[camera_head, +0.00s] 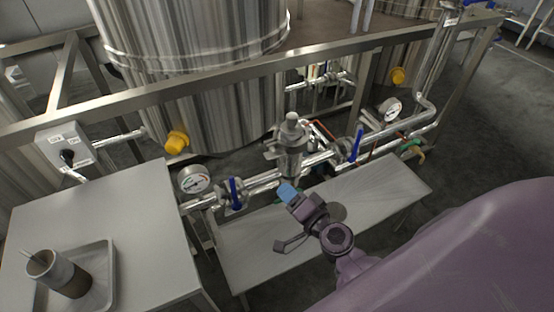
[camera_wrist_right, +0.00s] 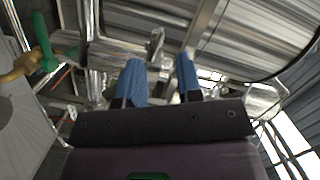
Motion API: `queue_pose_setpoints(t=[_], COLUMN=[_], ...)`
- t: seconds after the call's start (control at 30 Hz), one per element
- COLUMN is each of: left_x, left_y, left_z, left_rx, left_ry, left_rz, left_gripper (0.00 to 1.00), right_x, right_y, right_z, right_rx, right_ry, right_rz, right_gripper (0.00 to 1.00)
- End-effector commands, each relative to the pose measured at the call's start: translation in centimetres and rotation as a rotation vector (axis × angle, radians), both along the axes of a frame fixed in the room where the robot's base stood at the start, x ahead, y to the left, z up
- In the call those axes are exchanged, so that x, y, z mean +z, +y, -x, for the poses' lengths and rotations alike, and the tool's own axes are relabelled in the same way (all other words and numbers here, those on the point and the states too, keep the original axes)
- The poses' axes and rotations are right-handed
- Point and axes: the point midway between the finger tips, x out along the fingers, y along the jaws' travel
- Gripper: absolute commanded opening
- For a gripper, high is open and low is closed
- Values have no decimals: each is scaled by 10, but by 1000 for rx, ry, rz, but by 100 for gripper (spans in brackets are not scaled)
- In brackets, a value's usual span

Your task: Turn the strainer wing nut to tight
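The strainer (camera_head: 290,150) is a shiny steel upright body with a rounded top, set in the pipe run between two blue-handled valves. A small metal piece stands out on its left side; I cannot tell whether that is the wing nut. My right gripper (camera_head: 287,190), with blue fingers, is below and in front of the strainer and apart from it. In the right wrist view the gripper (camera_wrist_right: 161,65) has its fingers apart with nothing held between them. A small upright metal fitting (camera_wrist_right: 157,45) shows beyond the fingertips; whether it is the wing nut is unclear. My left gripper is out of view.
Blue valve handles (camera_head: 235,193) and (camera_head: 356,143) flank the strainer, with a pressure gauge (camera_head: 194,180) at left. A low grey bench (camera_head: 380,195) lies under my gripper. A frame rail (camera_head: 220,82) crosses behind. A tray (camera_head: 104,262) with a cup (camera_head: 58,272) is at lower left.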

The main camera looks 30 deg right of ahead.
Motion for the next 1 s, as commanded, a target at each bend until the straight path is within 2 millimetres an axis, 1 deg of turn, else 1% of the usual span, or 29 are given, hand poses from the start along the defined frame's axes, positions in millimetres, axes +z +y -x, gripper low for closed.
queue_pose_setpoints(t=[0.03, 0.2, 0.3, 0.43, 0.63, 0.77, 0.87, 1.0], left_x=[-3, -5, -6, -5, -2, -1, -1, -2], left_y=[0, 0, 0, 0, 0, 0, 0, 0], left_z=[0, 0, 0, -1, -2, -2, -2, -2], left_rx=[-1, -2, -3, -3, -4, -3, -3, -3], left_ry=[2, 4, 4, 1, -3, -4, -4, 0], left_rz=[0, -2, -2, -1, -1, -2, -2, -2], left_gripper=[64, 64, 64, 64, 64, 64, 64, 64], right_x=[-1, 3, 3, 1, -1, 0, 0, 0], right_y=[-3, -13, -20, -27, -32, -33, -33, -34], right_z=[-3, -10, -12, -13, -14, -21, -32, -54], right_rx=[-18, -82, -119, -159, -189, -190, -189, -189], right_ry=[-9, -39, -48, -51, -49, -49, -50, -50], right_rz=[-62, -273, -381, -482, -539, -542, -542, -542], right_gripper=[33, 33, 33, 33, 33, 33, 33, 33])
